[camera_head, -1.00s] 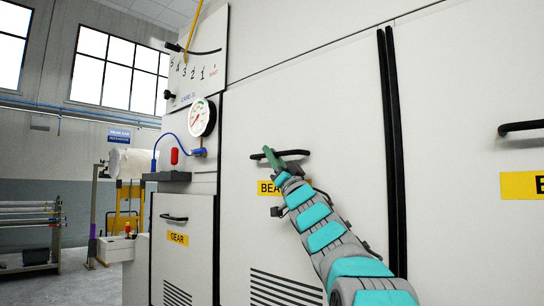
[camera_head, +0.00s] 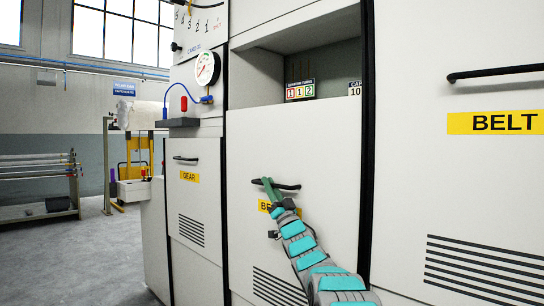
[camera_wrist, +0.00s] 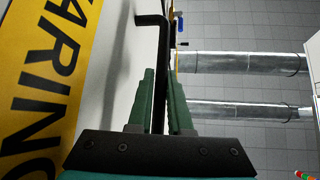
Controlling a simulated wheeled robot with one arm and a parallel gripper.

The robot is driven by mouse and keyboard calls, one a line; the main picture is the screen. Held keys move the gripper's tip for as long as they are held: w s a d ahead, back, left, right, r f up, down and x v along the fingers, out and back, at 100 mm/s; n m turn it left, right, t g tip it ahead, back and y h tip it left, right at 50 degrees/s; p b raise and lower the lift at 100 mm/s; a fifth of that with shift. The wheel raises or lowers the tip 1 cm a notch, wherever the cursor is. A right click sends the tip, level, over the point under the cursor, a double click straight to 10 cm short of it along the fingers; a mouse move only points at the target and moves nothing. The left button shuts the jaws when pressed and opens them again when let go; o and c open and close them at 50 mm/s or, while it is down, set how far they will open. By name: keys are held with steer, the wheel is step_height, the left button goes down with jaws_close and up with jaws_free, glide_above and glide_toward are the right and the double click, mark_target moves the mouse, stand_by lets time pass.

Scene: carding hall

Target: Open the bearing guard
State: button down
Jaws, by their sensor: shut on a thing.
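The bearing guard (camera_head: 320,140) is a light panel with a black bar handle (camera_head: 288,186), a yellow label and vent slots. It stands low, with an open recess (camera_head: 325,70) above its top edge. My gripper (camera_head: 268,185) is shut on the handle at its left part, and my arm reaches up from the bottom of the head view. In the wrist view, the green fingers (camera_wrist: 160,100) close around the black handle (camera_wrist: 152,20). The yellow bearing label (camera_wrist: 45,75) is beside them on the left, partly cut off. In the head view my gripper hides part of that label.
The belt guard (camera_head: 460,180) is at the right, the gear guard (camera_head: 195,210) at the left. A gauge (camera_head: 207,68) is above. Open floor (camera_head: 80,260) lies at the left.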

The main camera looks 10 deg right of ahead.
mark_target(270, 292)
step_height(270, 292, down, 37)
steer(key=b, duration=0.6)
steer(key=shift+b, duration=0.35)
steer(key=c, duration=0.8)
jaws_free()
steer(key=shift+c, duration=0.2)
steer(key=shift+f, duration=0.1)
steer(key=v, duration=0.7)
steer(key=shift+s+f, duration=0.25)
steer(key=shift+d, duration=0.1)
